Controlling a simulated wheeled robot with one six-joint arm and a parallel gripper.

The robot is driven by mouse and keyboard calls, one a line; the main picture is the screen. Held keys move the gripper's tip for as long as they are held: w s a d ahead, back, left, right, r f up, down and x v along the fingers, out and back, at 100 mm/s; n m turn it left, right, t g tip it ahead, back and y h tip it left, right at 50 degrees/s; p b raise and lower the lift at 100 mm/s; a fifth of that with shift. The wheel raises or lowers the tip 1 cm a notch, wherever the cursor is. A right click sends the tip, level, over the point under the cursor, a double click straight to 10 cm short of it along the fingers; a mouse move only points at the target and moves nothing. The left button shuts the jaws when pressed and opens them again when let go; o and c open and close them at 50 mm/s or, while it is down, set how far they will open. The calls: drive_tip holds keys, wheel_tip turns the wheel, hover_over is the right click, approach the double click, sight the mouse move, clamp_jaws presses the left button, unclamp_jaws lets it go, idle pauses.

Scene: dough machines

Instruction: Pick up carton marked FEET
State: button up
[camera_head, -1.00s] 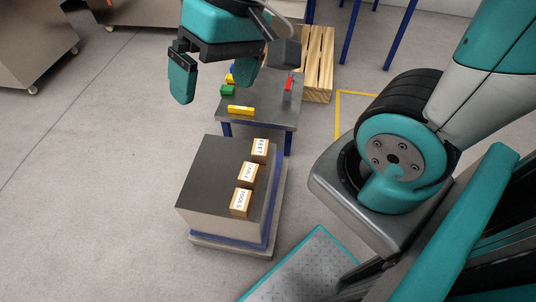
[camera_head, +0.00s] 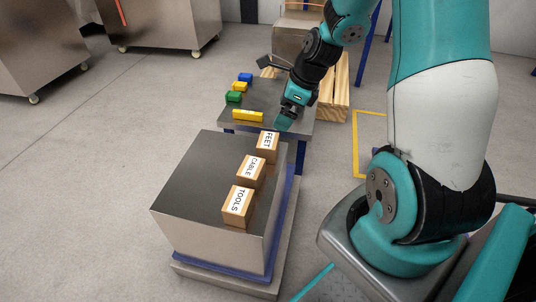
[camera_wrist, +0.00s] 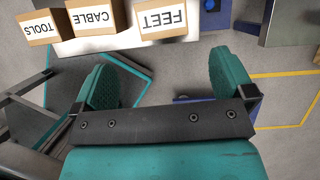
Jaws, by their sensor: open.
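The FEET carton (camera_head: 267,147) is a small tan box with a white label, at the far right of a row on a steel box-shaped stand. In the wrist view the FEET carton (camera_wrist: 163,18) shows upside down at the top, beyond and between my fingertips. My gripper (camera_head: 285,122) is just behind and to the right of the carton in the head view. In the wrist view my gripper (camera_wrist: 160,72) has its two teal fingers wide apart with nothing between them. The gripper looks apart from the carton.
The CABLE carton (camera_head: 250,171) and TOOLS carton (camera_head: 237,207) stand in line on the steel stand (camera_head: 190,190). Behind is a grey table (camera_head: 268,98) with a yellow block (camera_head: 248,116), a green block (camera_head: 233,97) and other blocks. The stand's left top is clear.

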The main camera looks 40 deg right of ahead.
sight(269, 140)
drive_tip(key=b+x, duration=0.3)
drive_tip(key=x, duration=0.6)
drive_tip(key=shift+f, duration=0.15)
drive_tip(key=b+x, duration=0.4)
drive_tip(key=x, duration=0.1)
drive_tip(key=shift+d+f, duration=0.15)
drive_tip(key=shift+f, duration=0.05)
drive_tip(key=shift+r, duration=0.1)
drive_tip(key=c, duration=0.9)
